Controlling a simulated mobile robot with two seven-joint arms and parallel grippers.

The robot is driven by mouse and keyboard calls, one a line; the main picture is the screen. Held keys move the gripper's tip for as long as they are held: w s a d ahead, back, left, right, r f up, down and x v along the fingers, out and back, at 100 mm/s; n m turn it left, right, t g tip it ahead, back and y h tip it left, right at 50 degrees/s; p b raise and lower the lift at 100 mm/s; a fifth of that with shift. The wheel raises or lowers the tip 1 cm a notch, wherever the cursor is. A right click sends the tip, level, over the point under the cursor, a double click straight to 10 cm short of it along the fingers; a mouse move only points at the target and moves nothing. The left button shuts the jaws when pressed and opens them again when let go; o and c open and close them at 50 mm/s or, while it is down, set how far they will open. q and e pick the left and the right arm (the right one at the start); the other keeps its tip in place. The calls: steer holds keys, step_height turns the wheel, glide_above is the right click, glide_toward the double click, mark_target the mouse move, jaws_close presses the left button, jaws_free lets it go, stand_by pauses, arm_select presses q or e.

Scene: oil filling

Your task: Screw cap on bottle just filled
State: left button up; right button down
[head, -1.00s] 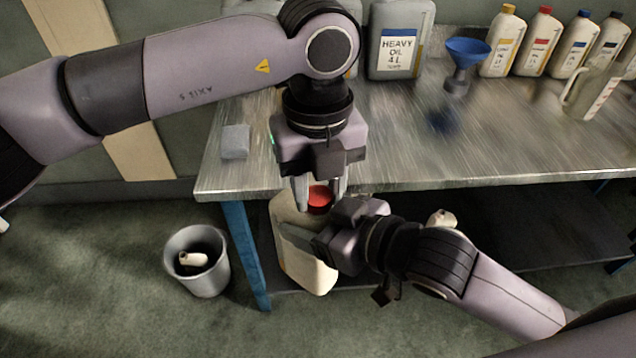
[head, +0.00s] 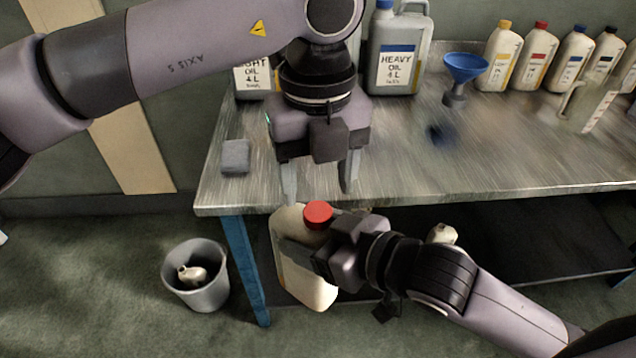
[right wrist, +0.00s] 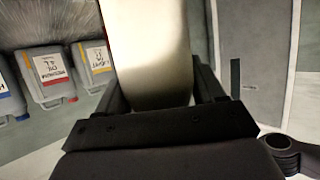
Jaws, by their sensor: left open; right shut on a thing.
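The filled bottle (head: 307,284) is cream-coloured and held in front of the table's left front edge. A red cap (head: 318,213) sits on its mouth; how tightly, I cannot tell. My right gripper (head: 305,248) is shut on the bottle's upper body. In the right wrist view the pale bottle (right wrist: 147,50) stands between the fingers. My left gripper (head: 319,188) is open above the red cap, fingers pointing down, apart from the cap.
The metal table (head: 400,165) holds a blue funnel (head: 465,68), a heavy oil can (head: 394,60), several capped bottles, a clear jug (head: 588,103) and a grey block (head: 235,157). A bin (head: 197,275) with a bottle inside stands on the floor. The table's front middle is clear.

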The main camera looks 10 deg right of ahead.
mark_target(318, 211)
arm_select(q)
steer(key=shift+c, duration=0.3)
step_height(318, 211, up, 4)
steer(key=n, duration=0.6)
steer(key=shift+f+n, duration=0.25)
steer(key=shift+n, duration=0.05)
steer(key=shift+f, duration=4.05)
steer(key=c, duration=1.1)
